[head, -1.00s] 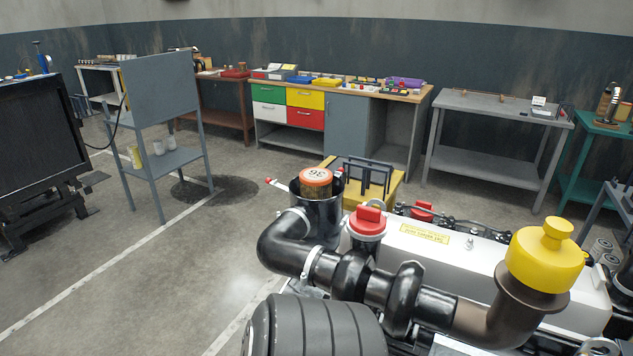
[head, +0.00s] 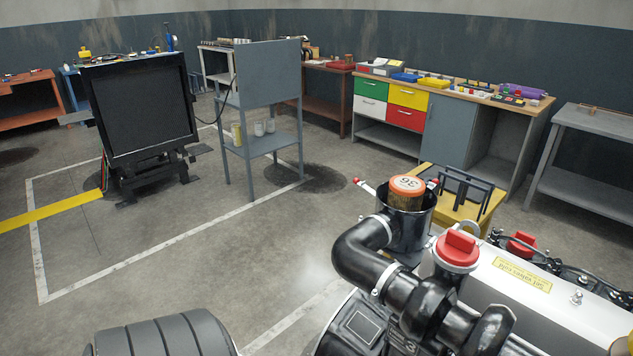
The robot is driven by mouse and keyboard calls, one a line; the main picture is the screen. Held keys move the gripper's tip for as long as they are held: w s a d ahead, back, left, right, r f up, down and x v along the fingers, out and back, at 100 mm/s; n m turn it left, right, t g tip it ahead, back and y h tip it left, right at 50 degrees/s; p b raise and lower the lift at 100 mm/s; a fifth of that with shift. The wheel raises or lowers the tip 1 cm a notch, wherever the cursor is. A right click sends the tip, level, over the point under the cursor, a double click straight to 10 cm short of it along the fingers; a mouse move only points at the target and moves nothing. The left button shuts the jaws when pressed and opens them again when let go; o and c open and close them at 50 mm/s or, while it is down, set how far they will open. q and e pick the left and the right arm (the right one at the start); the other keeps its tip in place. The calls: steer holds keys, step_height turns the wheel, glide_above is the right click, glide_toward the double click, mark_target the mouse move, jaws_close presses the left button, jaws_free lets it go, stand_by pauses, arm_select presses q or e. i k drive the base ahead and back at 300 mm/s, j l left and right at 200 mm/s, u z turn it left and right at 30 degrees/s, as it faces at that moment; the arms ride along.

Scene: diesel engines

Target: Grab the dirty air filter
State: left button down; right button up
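The air filter (head: 406,194) is a cylinder with an orange top ring, a white centre with dark marks, and brownish, dirty-looking sides. It stands upright in the open black round housing (head: 398,236) at the left end of the engine, its top rising above the rim. Its lower part is hidden inside the housing. A red clip shows on each side of the housing.
A black pipe (head: 352,262) bends from the housing toward the engine. A red cap (head: 457,250) stands close to its right. A yellow stand (head: 490,213) with a black frame is behind. Open floor (head: 220,260) lies left. A workbench (head: 450,125) stands at the back.

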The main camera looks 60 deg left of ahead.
mark_target(406, 192)
steer(key=i+l+u, duration=0.1)
steer(key=u, duration=1.2)
